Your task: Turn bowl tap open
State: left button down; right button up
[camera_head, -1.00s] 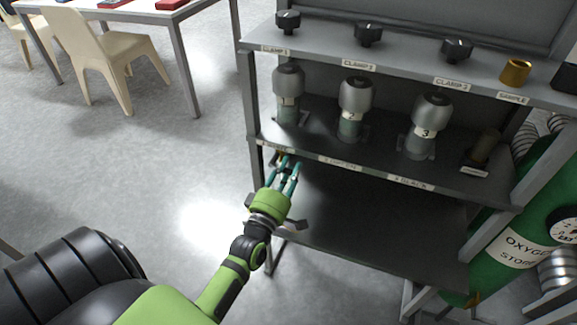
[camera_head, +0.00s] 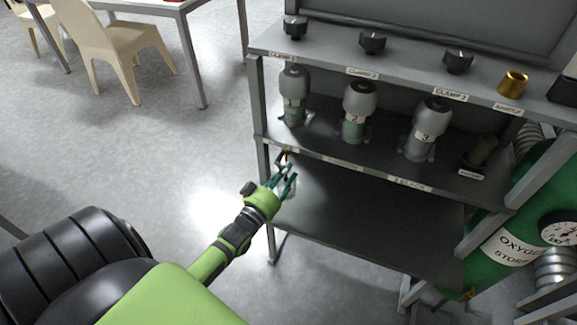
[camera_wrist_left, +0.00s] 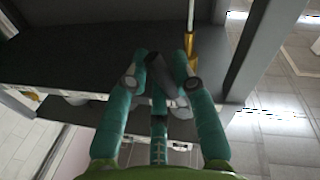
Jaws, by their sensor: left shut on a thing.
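My left gripper (camera_head: 288,172) is at the left front edge of the shelf unit, just below the labelled middle shelf. Its teal fingers are closed in on a dark grey lever-like piece, which I take to be the bowl tap's handle (camera_wrist_left: 159,75). In the left wrist view the piece lies between the fingers, partly hidden by them. A brass fitting (camera_wrist_left: 190,46) with a thin rod stands just beside the fingertips. In the head view only a small brownish bit (camera_head: 283,157) of the tap area shows. My right gripper is not in view.
The middle shelf holds several grey cylinders, including one marked 3 (camera_head: 421,138). Black knobs (camera_head: 372,42) and a brass cap (camera_head: 512,83) stand on the top shelf. The lower shelf (camera_head: 370,225) is bare. A green oxygen tank (camera_head: 505,235) stands at right.

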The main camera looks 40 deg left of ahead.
pick_arm(q)
jog(key=shift+a+m, duration=0.2)
jog(key=shift+m, duration=0.3)
jog(key=shift+a+m+p, duration=0.1)
jog(key=shift+m+p, duration=0.3)
jog(key=shift+s+a+f+m+g+p, duration=0.15)
jog(key=shift+a+m+g+p, duration=0.15)
jog(key=shift+m, duration=0.3)
jog(key=shift+a+f+m+p, duration=0.1)
jog(key=shift+a+m+p, duration=0.15)
jog(key=shift+m, duration=0.35)
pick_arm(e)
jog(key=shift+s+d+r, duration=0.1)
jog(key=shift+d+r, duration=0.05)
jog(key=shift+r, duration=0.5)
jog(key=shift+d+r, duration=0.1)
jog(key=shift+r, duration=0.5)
pick_arm(q)
jog(key=shift+m, duration=0.3)
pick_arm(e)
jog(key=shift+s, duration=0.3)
pick_arm(q)
jog(key=c, duration=1)
grip_release()
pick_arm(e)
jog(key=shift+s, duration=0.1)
